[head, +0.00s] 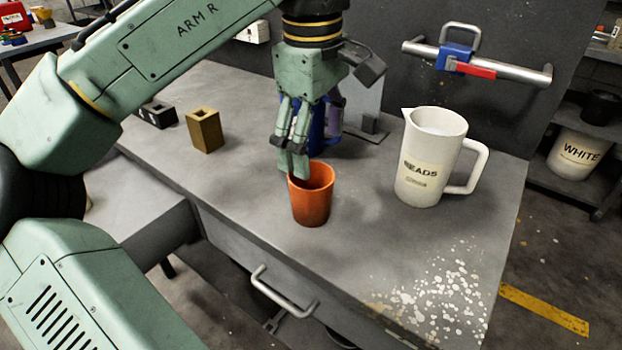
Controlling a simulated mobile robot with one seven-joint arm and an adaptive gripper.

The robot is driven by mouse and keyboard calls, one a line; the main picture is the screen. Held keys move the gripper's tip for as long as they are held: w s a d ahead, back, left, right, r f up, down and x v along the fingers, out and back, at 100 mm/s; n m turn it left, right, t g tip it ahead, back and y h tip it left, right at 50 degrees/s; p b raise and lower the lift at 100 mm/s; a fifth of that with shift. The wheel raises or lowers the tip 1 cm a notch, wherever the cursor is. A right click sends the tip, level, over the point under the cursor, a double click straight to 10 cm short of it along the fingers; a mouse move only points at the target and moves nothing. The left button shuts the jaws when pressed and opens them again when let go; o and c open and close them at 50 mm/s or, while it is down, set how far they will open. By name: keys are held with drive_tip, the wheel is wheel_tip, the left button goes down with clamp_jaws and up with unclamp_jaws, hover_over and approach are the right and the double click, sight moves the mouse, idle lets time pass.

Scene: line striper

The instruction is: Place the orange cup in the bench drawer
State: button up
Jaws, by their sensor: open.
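The orange cup (311,203) stands upright and open-topped on the grey bench top (265,205), near its front edge. My gripper (293,168) is open and points down at the cup's rim, at the rim's back left. The fingers overlap the rim in the picture; I cannot tell whether they touch it or reach inside. The bench drawer (240,258), with a metal bar handle (283,293), is in the bench front below the cup and looks shut. Its inside is not visible.
A white jug (430,155) stands right of the cup. A blue object (318,130) is partly hidden behind my gripper. A brass block (204,131) and a dark block (158,113) lie left. A rail with a red-handled clamp (470,62) is behind. White spatter marks the right front corner.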

sight(311, 196)
drive_tip(key=shift+g, duration=0.3)
drive_tip(key=f, duration=0.5)
drive_tip(key=shift+s+a+f, duration=0.2)
drive_tip(key=shift+s+a, duration=0.1)
drive_tip(key=shift+s, duration=0.1)
drive_tip(key=shift+w+f, duration=0.15)
drive_tip(key=shift+f, duration=0.75)
drive_tip(key=shift+w+f, duration=0.2)
drive_tip(key=shift+f, duration=0.75)
drive_tip(key=shift+w+f, duration=0.15)
drive_tip(key=shift+f, duration=0.75)
drive_tip(key=c, duration=1.4)
drive_tip(key=shift+o, duration=0.2)
drive_tip(key=shift+r, duration=0.15)
